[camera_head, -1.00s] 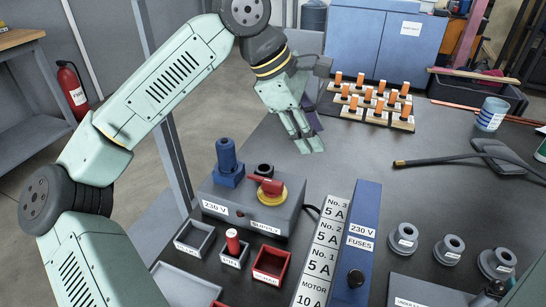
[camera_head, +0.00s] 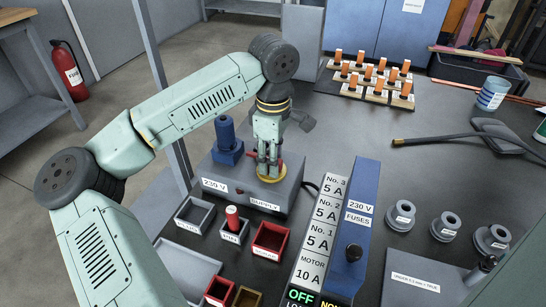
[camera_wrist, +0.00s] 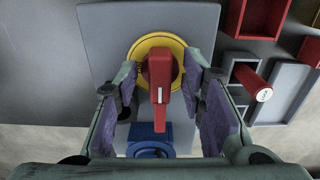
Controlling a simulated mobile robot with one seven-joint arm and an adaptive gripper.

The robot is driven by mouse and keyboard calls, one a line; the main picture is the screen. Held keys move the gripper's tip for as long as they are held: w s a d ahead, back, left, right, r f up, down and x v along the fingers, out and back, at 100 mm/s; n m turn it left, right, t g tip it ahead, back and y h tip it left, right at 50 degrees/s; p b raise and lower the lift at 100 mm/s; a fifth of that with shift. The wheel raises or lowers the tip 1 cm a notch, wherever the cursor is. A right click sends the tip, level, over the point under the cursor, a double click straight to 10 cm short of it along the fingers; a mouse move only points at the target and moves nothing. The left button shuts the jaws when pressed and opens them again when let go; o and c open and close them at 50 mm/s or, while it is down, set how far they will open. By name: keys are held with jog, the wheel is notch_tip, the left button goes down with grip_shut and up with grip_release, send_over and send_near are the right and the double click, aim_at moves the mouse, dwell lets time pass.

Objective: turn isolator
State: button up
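The isolator is a red handle (camera_wrist: 160,82) on a round yellow plate (camera_wrist: 150,45), on top of the grey supply box (camera_head: 243,192). In the wrist view the handle points down the picture, between my fingers. My gripper (camera_wrist: 158,110) is open, with one finger on each side of the handle and a gap to it on both sides. In the head view my gripper (camera_head: 268,160) points down over the box and hides most of the handle; the yellow plate's edge (camera_head: 270,178) shows below the fingers.
A blue plug-like part (camera_head: 226,140) stands on the box, left of my gripper. Small bins, one red (camera_head: 271,240), lie in front. A blue fuse holder (camera_head: 352,225) stands to the right. Orange-topped pieces (camera_head: 380,82) stand at the back.

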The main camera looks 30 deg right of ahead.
jog(key=shift+f, duration=0.25)
grip_shut()
dwell(0.3)
